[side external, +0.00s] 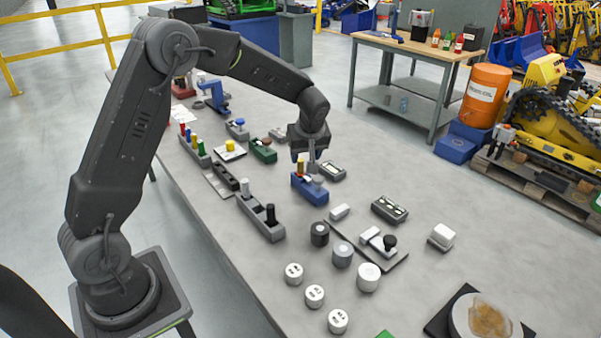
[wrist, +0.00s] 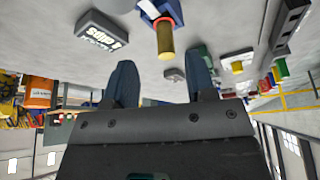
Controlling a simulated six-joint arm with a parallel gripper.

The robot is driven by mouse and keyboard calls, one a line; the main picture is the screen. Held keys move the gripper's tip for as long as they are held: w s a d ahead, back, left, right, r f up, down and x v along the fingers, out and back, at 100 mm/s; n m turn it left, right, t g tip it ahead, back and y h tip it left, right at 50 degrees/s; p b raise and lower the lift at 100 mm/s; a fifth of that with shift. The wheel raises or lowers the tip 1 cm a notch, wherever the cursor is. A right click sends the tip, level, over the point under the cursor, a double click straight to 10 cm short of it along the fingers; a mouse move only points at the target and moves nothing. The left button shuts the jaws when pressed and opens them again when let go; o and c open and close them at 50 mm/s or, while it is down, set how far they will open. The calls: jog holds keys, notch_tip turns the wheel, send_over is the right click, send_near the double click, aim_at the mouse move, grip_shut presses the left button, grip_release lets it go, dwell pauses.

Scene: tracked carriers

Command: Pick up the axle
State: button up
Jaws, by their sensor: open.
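A brass-coloured round pin (side external: 301,164) stands upright in a blue block (side external: 309,190) near the middle of the table; it may be the axle, but I cannot be sure. The wrist view also shows the pin (wrist: 165,40) and part of the blue block (wrist: 160,10). My gripper (side external: 312,163) is above the block, close beside the pin in the side view. In the wrist view my gripper (wrist: 158,68) has its two dark fingers apart, with nothing between them. The pin shows beyond the fingertips. Whether the gripper touches the block cannot be told.
A small grey labelled box (side external: 332,170) lies close behind the blue block. A green block (side external: 263,151) and a long grey holder with dark pegs (side external: 262,218) are nearby. Several round pieces and a grey plate (side external: 393,258) stand in front.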

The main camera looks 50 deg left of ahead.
aim_at(301, 160)
jog(key=x, duration=0.5)
jog(key=shift+s+a, duration=0.25)
jog(key=shift+a, duration=0.1)
jog(key=shift+r, duration=0.1)
grip_shut()
